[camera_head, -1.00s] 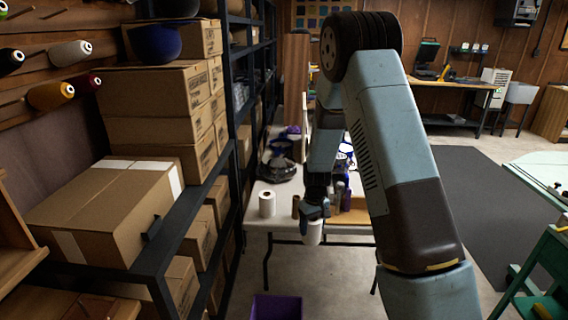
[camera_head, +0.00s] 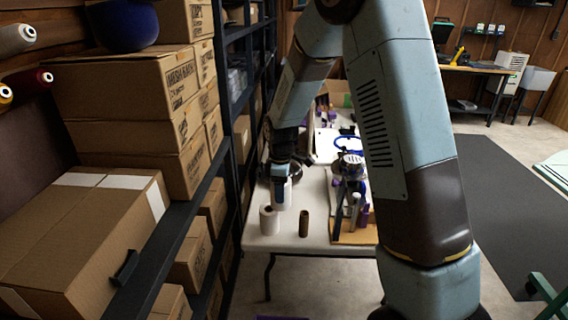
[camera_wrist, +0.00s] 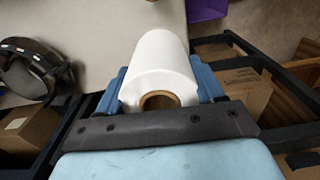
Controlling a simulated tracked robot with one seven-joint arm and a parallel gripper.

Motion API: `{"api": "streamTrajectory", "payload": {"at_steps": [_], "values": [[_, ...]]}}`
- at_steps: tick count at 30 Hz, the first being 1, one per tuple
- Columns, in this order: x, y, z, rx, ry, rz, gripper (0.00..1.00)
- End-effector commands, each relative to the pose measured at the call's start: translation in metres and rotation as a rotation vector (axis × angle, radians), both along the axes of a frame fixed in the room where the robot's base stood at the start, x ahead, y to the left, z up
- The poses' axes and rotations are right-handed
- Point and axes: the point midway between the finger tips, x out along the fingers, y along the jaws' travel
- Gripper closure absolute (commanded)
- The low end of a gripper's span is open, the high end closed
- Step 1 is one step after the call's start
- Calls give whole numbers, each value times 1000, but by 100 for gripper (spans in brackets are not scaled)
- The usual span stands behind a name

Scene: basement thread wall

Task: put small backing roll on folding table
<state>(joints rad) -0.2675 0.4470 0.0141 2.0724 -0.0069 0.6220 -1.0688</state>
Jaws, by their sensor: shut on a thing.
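The small backing roll, white with a brown core, is in my gripper; it shows clearly in the wrist view (camera_wrist: 158,62), with a blue finger on each side. My gripper (camera_head: 281,183) is shut on it. In the head view the held roll (camera_head: 284,196) shows only partly, above the left part of the white folding table (camera_head: 283,241). Whether its lower end touches the table cannot be told.
Bottles (camera_head: 355,208) and a brown board (camera_head: 350,236) lie to the right. Shelving with cartons (camera_head: 80,235) runs along the left.

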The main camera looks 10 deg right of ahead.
Motion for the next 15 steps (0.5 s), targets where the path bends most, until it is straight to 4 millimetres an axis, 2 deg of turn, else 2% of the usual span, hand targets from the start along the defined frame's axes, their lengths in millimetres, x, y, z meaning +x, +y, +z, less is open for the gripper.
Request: {"api": "streamTrajectory", "payload": {"at_steps": [4, 7, 15], "values": [[1, -1, 3, -2, -1, 26, 67], [10, -2, -1, -2, 0, 27, 67], [58, 4, -23, -2, 0, 21, 67]]}}
